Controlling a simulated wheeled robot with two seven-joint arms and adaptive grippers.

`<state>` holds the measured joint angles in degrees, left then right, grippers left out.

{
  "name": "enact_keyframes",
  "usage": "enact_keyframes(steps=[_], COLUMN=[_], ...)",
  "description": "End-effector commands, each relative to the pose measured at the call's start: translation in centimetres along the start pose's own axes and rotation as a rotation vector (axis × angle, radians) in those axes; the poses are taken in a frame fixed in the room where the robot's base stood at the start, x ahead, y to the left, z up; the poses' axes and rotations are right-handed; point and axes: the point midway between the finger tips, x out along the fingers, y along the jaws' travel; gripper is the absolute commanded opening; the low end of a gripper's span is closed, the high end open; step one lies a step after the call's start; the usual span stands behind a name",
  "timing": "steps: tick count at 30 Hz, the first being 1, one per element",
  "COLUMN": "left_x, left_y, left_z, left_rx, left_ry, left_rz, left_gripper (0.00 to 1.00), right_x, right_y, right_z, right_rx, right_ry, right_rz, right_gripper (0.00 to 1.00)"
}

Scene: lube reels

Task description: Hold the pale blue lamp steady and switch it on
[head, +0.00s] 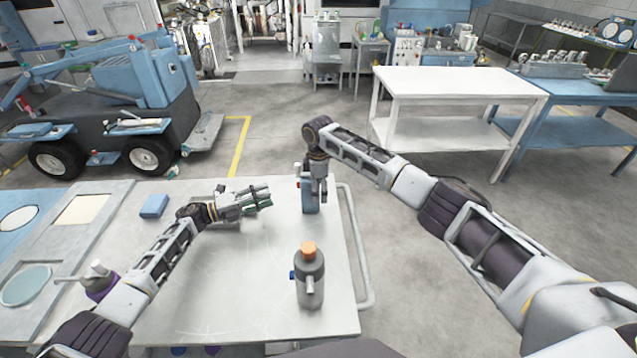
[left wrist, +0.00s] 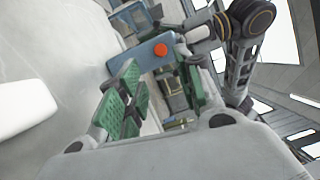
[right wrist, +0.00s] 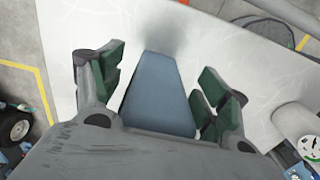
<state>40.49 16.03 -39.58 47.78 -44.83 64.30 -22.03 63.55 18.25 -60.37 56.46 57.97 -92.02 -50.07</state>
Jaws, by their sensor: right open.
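The pale blue lamp (head: 308,198) stands on the white table near its right edge. In the left wrist view the lamp (left wrist: 148,55) shows a red-orange button (left wrist: 161,50) on its face. In the right wrist view the lamp (right wrist: 160,95) lies between the green finger pads. My right gripper (head: 318,188) is over the lamp from above and open, with gaps on both sides. My left gripper (head: 266,198) is low over the table, left of the lamp, pointing at it. Its fingers (left wrist: 163,82) are apart and empty, with the lamp beyond them. The right gripper partly hides the lamp.
A grey bottle with an orange cap (head: 310,278) stands near the table's front right. A small blue block (head: 153,206) lies at the back left. A pump bottle (head: 98,275) is at the left. A rail (head: 360,250) runs along the table's right side. The middle of the table is clear.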

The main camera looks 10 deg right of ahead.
Motion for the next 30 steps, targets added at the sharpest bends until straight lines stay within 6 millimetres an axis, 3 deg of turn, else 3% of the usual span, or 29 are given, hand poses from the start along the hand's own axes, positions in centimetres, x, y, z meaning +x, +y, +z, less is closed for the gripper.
enact_keyframes(steps=[13,26,30], left_x=[0.00,0.00,0.00], left_y=[0.00,0.00,0.00], left_z=[0.00,0.00,0.00], left_rx=[0.000,0.000,0.000], left_ry=[0.000,0.000,0.000], left_rz=[0.000,0.000,0.000], left_gripper=[0.36,0.36,0.18], right_x=[0.67,0.66,0.65], right_y=[0.00,0.00,0.00], right_z=[-0.02,-0.02,-0.02], right_rx=[-0.001,-0.001,-0.001], right_ry=[0.000,0.000,0.000], right_rz=[0.001,0.000,0.001], right_gripper=[0.75,0.22,0.22])
